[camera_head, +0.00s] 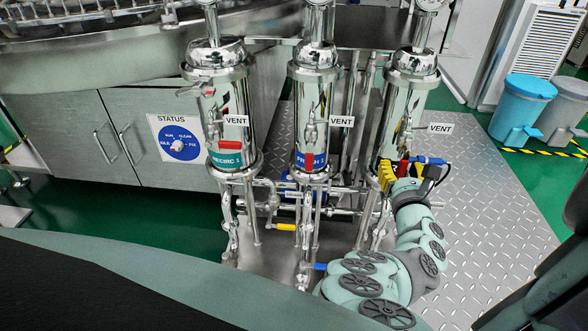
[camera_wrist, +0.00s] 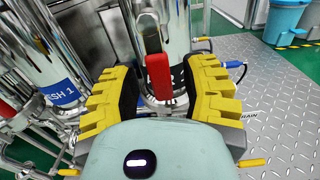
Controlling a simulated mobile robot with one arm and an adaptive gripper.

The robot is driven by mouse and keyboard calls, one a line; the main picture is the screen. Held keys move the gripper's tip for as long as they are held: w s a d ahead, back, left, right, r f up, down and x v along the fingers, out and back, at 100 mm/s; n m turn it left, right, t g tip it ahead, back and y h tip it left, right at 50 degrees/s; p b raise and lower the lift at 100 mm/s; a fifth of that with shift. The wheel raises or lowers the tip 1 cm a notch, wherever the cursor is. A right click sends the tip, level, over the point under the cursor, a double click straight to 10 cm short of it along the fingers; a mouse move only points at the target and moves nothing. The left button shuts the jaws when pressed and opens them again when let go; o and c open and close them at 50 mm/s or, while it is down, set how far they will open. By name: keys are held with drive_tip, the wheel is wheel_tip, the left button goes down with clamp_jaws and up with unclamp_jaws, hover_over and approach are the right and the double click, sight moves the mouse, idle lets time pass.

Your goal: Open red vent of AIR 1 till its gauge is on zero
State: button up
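Three steel housings stand in a row. The right one (camera_head: 402,105) has its name label hidden behind my gripper, so I cannot read AIR 1. A red vent handle (camera_head: 403,167) shows low on it, amid my yellow gripper fingers. In the wrist view, the red handle (camera_wrist: 158,77) stands upright between the two black-padded fingers of my gripper (camera_wrist: 160,88). The gripper is open, with gaps visible on both sides of the handle. The gauge (camera_head: 429,4) on top of this housing is cut off by the picture's upper edge, and its reading cannot be told.
The RECIRC 1 (camera_head: 229,161) and FRESH 1 (camera_head: 311,162) housings stand to the left, each with a red handle. A blue handle (camera_wrist: 235,64) is right of my gripper. Pipes crowd below.

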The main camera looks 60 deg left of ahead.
drive_tip(key=shift+r, duration=0.15)
drive_tip(key=shift+r, duration=4.9)
